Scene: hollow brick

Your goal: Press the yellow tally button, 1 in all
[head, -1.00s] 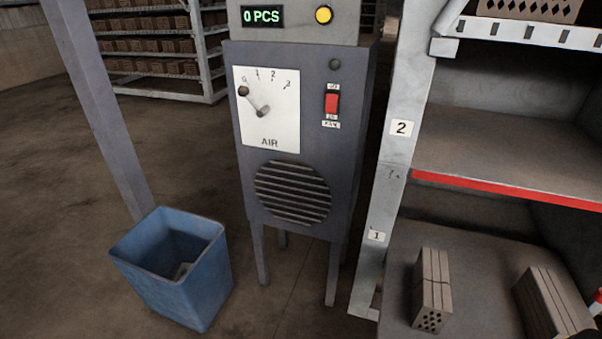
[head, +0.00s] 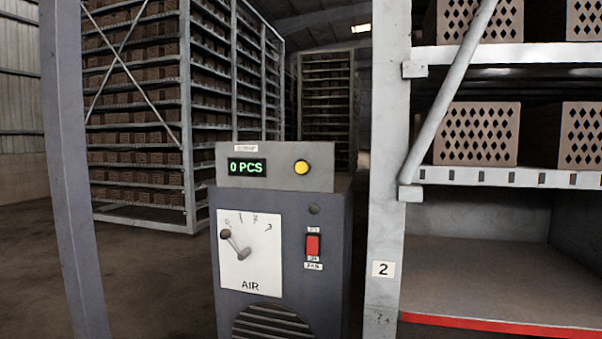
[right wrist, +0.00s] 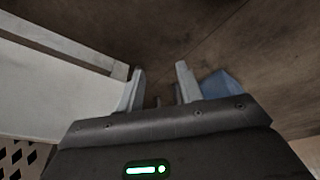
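The yellow tally button (head: 301,167) sits on the front of a grey counter box (head: 320,180) in the head view. Left of the button a green display (head: 247,168) reads "0 PCS". The box stands on top of a dark grey cabinet (head: 335,225). My right gripper (right wrist: 160,75) shows in the right wrist view, its two fingers apart with nothing visible between them. The button is not seen in the right wrist view, and neither gripper shows in the head view.
The cabinet front has an AIR dial (head: 240,250) and a red switch (head: 313,245). A shelf post (head: 385,200) stands close on the right, with hollow bricks (head: 476,134) on the shelf. A grey post (head: 70,200) stands left. A blue bin (right wrist: 220,84) shows in the right wrist view.

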